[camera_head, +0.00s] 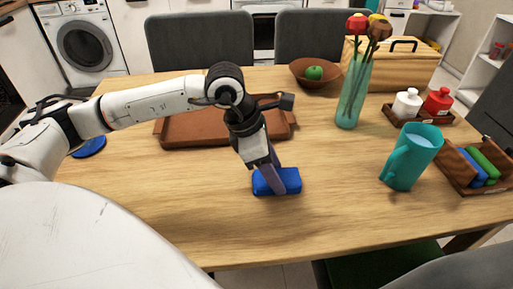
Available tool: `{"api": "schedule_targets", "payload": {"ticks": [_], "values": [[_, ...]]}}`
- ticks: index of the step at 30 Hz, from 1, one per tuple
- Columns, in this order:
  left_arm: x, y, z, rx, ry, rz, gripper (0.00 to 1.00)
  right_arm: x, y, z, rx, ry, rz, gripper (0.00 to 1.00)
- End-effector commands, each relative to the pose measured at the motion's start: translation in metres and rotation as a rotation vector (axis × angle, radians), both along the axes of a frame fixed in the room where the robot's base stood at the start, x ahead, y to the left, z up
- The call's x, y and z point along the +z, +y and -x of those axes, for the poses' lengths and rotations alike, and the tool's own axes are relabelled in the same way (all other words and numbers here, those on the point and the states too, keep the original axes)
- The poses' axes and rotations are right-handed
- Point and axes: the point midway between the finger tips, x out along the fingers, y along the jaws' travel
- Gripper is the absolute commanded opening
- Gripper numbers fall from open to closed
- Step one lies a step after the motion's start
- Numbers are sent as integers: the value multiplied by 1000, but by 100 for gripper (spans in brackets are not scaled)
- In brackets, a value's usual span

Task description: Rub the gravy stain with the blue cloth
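The blue cloth (290,182) is a thick folded block near the front middle of the wooden table. My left gripper (271,175) points down at it, with one finger over its near side and the other behind it. The fingers look closed around the cloth. The cloth appears to be at the table surface; whether it touches is hard to tell. No gravy stain can be made out; it may be hidden under the cloth or gripper. My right gripper is not in view.
A brown tray (185,130) lies behind my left arm. A teal pitcher (411,160), a teal vase (353,95) with flowers, and a wooden holder (461,172) with blue and green items stand right. A bowl (301,78) holds a green apple. The table's front is clear.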

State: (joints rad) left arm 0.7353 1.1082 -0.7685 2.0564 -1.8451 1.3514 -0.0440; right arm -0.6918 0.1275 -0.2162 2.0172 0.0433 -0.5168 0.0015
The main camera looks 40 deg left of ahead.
Motion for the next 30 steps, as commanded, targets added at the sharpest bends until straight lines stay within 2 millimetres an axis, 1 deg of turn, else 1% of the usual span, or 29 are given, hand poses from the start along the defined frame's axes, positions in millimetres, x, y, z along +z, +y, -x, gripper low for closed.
{"api": "schedule_targets", "payload": {"ticks": [1, 8, 9, 12, 15, 22, 30], "values": [[-2, 3, 1, -1, 4, -2, 25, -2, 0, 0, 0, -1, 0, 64], [-1, 12, 1, -12, 4, -2, 25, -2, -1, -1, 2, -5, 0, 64], [6, 11, 1, -13, 4, -1, 25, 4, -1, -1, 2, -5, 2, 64], [24, 11, 1, -13, 1, -2, 25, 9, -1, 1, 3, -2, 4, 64], [32, 11, 2, -12, 2, -1, 25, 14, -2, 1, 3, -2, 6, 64], [54, 12, 2, -10, 1, -1, 25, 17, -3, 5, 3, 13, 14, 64], [76, 14, 3, -6, 0, -1, 25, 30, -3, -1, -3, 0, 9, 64]]}}
